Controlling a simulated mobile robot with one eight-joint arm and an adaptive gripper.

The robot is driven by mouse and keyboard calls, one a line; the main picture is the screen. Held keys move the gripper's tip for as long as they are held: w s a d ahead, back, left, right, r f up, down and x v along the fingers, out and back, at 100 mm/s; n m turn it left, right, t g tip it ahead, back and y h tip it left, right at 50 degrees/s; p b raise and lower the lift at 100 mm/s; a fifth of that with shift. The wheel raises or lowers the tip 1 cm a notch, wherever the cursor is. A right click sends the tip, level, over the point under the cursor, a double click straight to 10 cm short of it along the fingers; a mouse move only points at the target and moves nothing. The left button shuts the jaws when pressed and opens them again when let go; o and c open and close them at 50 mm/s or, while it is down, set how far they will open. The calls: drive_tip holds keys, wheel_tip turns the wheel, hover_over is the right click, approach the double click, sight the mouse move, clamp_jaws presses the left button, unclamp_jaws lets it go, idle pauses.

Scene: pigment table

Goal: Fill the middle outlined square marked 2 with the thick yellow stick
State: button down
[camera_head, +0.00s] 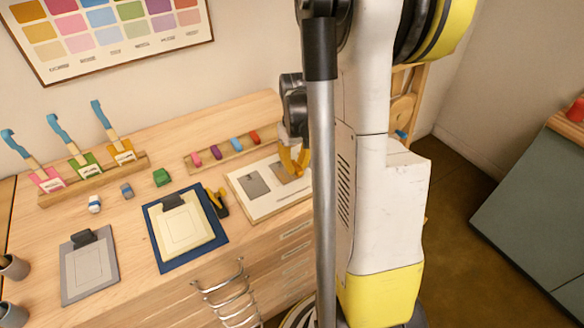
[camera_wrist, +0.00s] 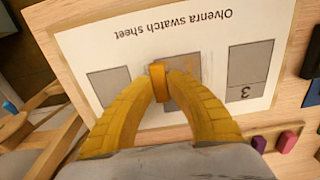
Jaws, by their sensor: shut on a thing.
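The white swatch sheet (camera_wrist: 125,45) lies on a board and appears upside down in the wrist view. Three grey squares show on it: one at left (camera_wrist: 108,92), the middle square (camera_wrist: 186,66), and one at right marked 3 (camera_wrist: 250,70). My gripper (camera_wrist: 160,88) is shut on a short thick yellow stick (camera_wrist: 159,76). The stick is over the left part of the middle square. I cannot tell whether it touches the paper. My fingers hide the square's lower part and its number. In the head view my gripper (camera_head: 293,158) is over the sheet (camera_head: 250,207), partly behind my arm.
A rack with several coloured sticks (camera_head: 226,154) stands behind the sheet. A cream pad on a blue mat (camera_head: 219,238), a black and yellow tool (camera_head: 217,203), a grey clipboard (camera_head: 87,268) and a green block (camera_head: 161,177) lie to the left. Brushes stand in a wooden holder (camera_head: 52,198).

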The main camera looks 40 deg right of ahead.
sight(279, 179)
drive_tip(key=shift+a, duration=0.15)
drive_tip(key=shift+w+a, duration=0.2)
drive_tip(key=shift+a, duration=0.65)
drive_tip(key=shift+w+a, duration=0.25)
drive_tip(key=shift+a, duration=0.65)
drive_tip(key=shift+w+a, duration=0.2)
drive_tip(key=shift+a, duration=0.65)
wheel_tip(279, 179, up, 7)
drive_tip(key=p, duration=0.5)
